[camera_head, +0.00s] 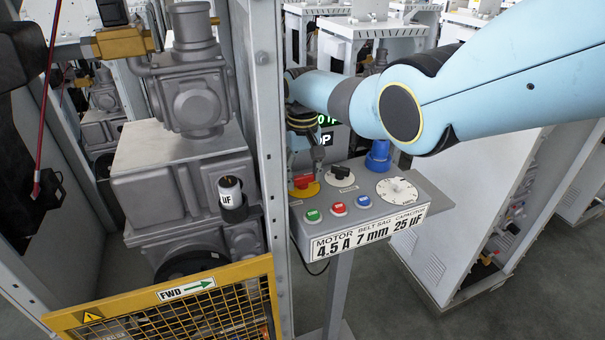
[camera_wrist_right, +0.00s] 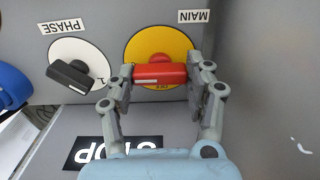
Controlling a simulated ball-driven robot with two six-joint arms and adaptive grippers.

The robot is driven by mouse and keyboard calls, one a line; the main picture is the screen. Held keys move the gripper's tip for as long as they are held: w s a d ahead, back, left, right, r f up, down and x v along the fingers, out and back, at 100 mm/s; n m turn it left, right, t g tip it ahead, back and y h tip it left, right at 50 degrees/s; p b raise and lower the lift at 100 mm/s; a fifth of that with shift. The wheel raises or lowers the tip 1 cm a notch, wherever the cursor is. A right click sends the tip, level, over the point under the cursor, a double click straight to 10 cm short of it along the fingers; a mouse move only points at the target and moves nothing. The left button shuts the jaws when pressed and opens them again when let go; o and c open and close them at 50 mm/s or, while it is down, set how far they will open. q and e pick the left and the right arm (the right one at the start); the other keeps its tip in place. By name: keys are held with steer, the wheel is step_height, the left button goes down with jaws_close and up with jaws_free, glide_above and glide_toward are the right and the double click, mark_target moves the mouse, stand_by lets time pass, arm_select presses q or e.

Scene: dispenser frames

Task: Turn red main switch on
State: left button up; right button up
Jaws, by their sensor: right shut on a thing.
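The red main switch (camera_head: 303,181) sits on a yellow round plate (camera_head: 310,191) on the control panel, left of the black phase switch (camera_head: 340,172). In the right wrist view the red handle (camera_wrist_right: 160,73) lies crosswise on its yellow plate (camera_wrist_right: 160,47), near the MAIN label (camera_wrist_right: 194,16). My right gripper (camera_wrist_right: 157,82) is shut on the red handle, one finger at each end. In the head view my right gripper (camera_head: 304,160) comes down over the switch from behind and partly hides it. My left gripper is not in view.
Green, red and blue buttons (camera_head: 338,209) and a white capacitor dial (camera_head: 397,190) are on the panel. A blue knob-like part (camera_head: 378,156) stands behind it. A grey post (camera_head: 264,150) and machine block are close on the left. A yellow guard (camera_head: 185,310) is in front.

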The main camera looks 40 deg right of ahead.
mark_target(303, 175)
steer(key=o, duration=1.2)
steer(key=shift+r, duration=0.15)
step_height(303, 175, up, 12)
steer(key=shift+f, duration=0.1)
steer(key=shift+f, duration=0.15)
